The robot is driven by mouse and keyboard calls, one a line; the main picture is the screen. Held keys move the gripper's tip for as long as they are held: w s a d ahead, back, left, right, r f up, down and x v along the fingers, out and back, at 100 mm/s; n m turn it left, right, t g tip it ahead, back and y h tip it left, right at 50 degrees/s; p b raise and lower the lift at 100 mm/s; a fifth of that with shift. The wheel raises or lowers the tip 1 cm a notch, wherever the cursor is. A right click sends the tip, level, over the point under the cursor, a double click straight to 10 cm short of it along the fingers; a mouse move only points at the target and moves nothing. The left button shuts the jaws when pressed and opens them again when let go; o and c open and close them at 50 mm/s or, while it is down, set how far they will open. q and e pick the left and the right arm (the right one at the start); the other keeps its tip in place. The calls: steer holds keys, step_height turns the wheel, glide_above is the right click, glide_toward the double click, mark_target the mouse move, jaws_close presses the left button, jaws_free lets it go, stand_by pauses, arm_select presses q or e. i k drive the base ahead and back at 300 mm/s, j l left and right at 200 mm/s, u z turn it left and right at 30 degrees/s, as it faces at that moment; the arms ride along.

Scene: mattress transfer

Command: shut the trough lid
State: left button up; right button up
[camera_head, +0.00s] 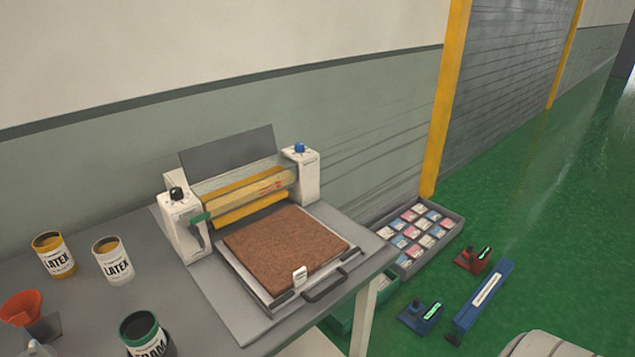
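A roller machine stands on the grey table, between a left post (184,225) and a right post (304,175). Its trough lid (228,150), a flat dark grey panel, stands raised and tilted back behind the trough (240,185). The trough runs between the posts above a yellow roller (250,211); its inside is hard to make out. A brown mattress slab (285,247) lies on the machine's tray in front of the roller.
Latex cans (112,262), (54,256), a green can (145,335) and red funnel (22,306) stand left. A sectioned tray (452,236) lies right.

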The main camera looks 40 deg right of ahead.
mark_target(201, 163)
steer(key=i+z, duration=0.25)
steer(key=z, duration=0.2)
steer(key=i+j+z, duration=0.15)
steer(key=z, duration=0.3)
